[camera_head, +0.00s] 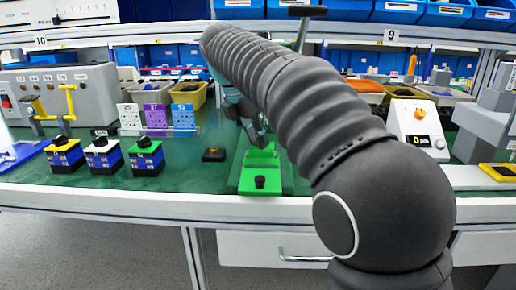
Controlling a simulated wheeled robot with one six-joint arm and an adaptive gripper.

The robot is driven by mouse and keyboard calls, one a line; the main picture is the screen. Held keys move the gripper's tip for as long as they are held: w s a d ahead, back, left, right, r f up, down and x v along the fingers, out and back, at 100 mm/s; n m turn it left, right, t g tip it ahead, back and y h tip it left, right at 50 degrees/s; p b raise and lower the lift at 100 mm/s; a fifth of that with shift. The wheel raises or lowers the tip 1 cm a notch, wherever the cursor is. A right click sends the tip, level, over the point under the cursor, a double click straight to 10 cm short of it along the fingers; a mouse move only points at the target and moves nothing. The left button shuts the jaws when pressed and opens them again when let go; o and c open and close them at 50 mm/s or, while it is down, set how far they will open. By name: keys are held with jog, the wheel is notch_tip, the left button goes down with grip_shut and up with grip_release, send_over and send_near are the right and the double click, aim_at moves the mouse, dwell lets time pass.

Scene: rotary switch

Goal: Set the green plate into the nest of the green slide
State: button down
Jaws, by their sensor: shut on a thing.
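The green slide (246,184) lies on the green work surface near the front edge, below and in front of my gripper, with a black knob (260,182) at its near end. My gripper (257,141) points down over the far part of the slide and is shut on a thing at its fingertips. A lighter green piece (262,157), which looks like the green plate, shows right below the fingers. The fingers and arm hide much of the nest, so I cannot tell whether the plate is seated or just above it.
A small dark block with a knob (213,154) sits left of the slide. Three knobbed switch blocks, yellow (64,156), white (103,155) and green (146,158), stand farther left. A white box with a display (418,130) stands at right. My arm covers the surface right of the slide.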

jog(key=shift+f, duration=1.05)
jog(key=shift+f, duration=0.15)
jog(key=c, duration=1)
grip_release()
jog(key=shift+c, duration=0.2)
jog(key=p+v, duration=0.2)
jog(key=v, duration=1)
